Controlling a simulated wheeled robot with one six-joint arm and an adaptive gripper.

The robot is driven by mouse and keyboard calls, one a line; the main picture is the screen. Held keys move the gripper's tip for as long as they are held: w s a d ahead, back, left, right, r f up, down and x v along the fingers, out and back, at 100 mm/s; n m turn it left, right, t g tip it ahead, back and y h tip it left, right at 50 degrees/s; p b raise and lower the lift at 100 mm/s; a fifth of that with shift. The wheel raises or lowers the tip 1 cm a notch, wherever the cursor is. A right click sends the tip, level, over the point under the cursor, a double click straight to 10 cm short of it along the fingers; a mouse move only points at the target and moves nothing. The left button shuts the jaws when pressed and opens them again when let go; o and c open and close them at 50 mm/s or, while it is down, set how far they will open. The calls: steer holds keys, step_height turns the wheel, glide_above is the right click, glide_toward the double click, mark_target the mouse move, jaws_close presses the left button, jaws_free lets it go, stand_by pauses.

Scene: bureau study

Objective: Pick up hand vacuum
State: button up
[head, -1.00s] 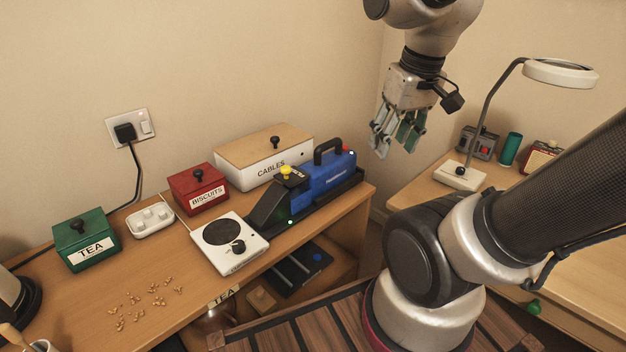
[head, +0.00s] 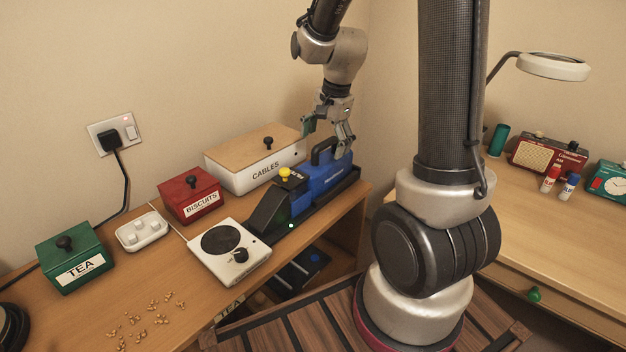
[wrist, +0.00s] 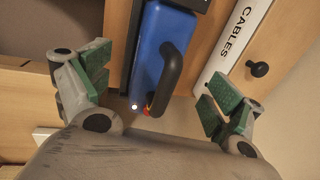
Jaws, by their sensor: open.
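The hand vacuum (head: 318,181) is blue with a black handle, a yellow knob and a dark nozzle. It lies in a black tray-like base (head: 345,184) at the right end of the left desk. In the wrist view its blue body (wrist: 155,45) and black handle (wrist: 172,72) show between my fingers. My gripper (head: 325,140) is open above the handle end of the vacuum, apart from the handle as far as I can tell. The wrist view shows the green-padded fingers (wrist: 150,88) spread wide, with nothing between the pads held.
The white CABLES box (head: 240,172) with a wooden lid stands close behind the vacuum. A white hot plate (head: 228,262) is in front of it to the left. A red BISCUITS box (head: 190,196) stands farther left. The wall is close behind.

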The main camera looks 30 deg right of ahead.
mark_target(320, 162)
steer(key=f, duration=0.2)
steer(key=w+f, duration=0.1)
steer(key=f, duration=0.4)
steer(key=shift+w+a, duration=0.2)
steer(key=shift+w, duration=0.2)
steer(key=shift+r, duration=0.1)
jaws_close()
